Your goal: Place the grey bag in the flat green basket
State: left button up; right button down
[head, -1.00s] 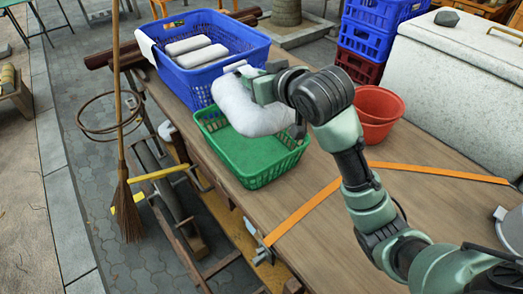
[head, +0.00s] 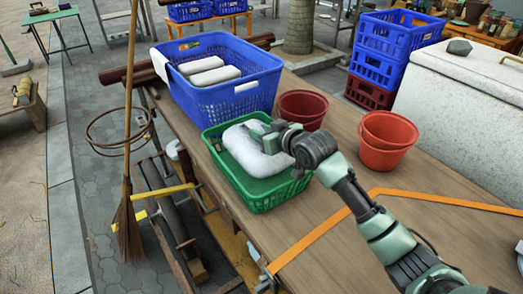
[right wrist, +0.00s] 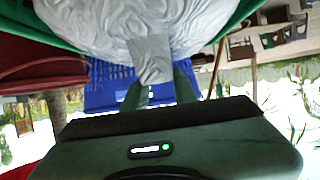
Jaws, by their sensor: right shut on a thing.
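The pale grey bag (head: 254,150) lies inside the flat green basket (head: 262,203), slightly tilted, with its top at about rim height. The basket's green edge (right wrist: 240,15) shows there beside the bag. Whether the bag's underside touches the basket floor is hidden. My left gripper is not in view.
A blue basket (head: 262,98) with white bags (head: 214,75) stands right behind the green one. Red buckets (head: 303,108) (head: 385,140) stand to the right on the wooden table (head: 320,205). An orange strap (head: 320,228) crosses the table, and a white chest (head: 470,100) stands at far right.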

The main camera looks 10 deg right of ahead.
aim_at(285, 159)
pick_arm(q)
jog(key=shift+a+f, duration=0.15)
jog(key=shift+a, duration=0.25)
pick_arm(e)
jog(key=shift+f, duration=3.25)
jog(key=c, duration=1.5)
grip_release()
jog(key=shift+f, duration=0.3)
jog(key=o, duration=0.4)
jog(key=shift+r, duration=0.1)
jog(key=shift+r, duration=0.1)
jog(key=shift+s+d+r, duration=0.1)
jog(key=shift+s, duration=0.15)
jog(key=v, duration=1.1)
jog(key=shift+s+d+r, duration=0.1)
jog(key=shift+s+d, duration=0.05)
jog(key=shift+s, duration=0.05)
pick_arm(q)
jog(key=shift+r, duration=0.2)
